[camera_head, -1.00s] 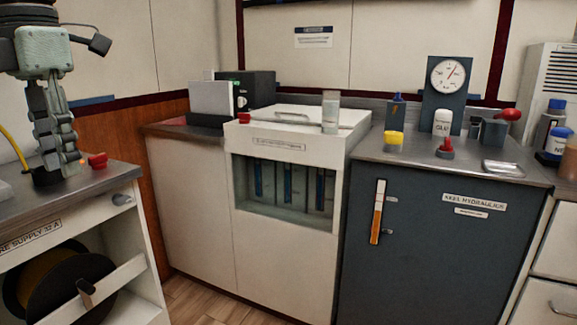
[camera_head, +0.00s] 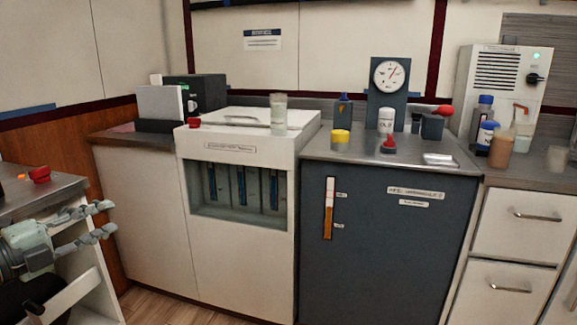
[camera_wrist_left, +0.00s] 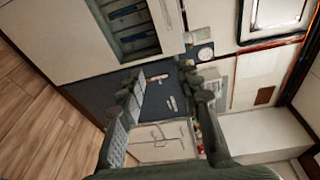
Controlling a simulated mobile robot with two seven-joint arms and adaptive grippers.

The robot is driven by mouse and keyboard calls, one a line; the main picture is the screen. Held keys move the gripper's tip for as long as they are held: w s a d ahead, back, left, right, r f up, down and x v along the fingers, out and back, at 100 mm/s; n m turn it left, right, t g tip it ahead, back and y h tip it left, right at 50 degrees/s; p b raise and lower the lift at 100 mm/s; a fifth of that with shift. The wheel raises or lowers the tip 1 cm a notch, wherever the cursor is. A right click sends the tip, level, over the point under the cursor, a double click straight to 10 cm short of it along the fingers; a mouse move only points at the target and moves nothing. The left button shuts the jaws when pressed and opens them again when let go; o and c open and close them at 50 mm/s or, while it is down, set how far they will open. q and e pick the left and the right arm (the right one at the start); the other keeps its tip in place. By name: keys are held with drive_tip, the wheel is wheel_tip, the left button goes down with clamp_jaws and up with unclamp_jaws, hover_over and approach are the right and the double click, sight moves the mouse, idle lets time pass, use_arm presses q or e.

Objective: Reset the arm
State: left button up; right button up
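My left gripper (camera_head: 112,218) is at the lower left of the head view, in front of the left counter and below its top. Its two fingers point right, with a clear gap between them. In the left wrist view the fingers (camera_wrist_left: 160,72) are spread and nothing is between them. My right gripper is in neither view.
The left counter (camera_head: 70,187) has a red knob (camera_head: 39,175) on top. A white cabinet (camera_head: 235,255) with a glass-fronted recess, a dark blue cabinet (camera_head: 390,260) with bottles and a gauge (camera_head: 390,75), and white drawers (camera_head: 525,220) stand beyond. Wooden floor (camera_head: 165,305) is clear.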

use_arm(q)
drive_tip(key=s+a+f+n+g+y, duration=0.1)
drive_tip(key=s+a+f+n+y, duration=0.15)
drive_tip(key=f+n+y, duration=0.4)
drive_tip(key=s+a+f+n+g+y, duration=0.1)
drive_tip(key=s+f+n, duration=0.25)
drive_tip(key=f, duration=0.55)
drive_tip(key=s+a+f+n+y, duration=0.2)
drive_tip(key=f+n+y, duration=0.2)
drive_tip(key=f+n, duration=0.3)
drive_tip(key=s+d+f+n+g+h+p, duration=0.1)
drive_tip(key=s+d+f+n+g, duration=0.4)
drive_tip(key=s+d+f+g, duration=0.5)
drive_tip(key=s+d+f+h, duration=0.1)
drive_tip(key=s+d+f, duration=0.5)
drive_tip(key=s+f, duration=0.3)
drive_tip(key=shift+s+d+f+n, duration=0.2)
drive_tip(key=shift+s+d+n, duration=0.1)
drive_tip(key=shift+s, duration=0.25)
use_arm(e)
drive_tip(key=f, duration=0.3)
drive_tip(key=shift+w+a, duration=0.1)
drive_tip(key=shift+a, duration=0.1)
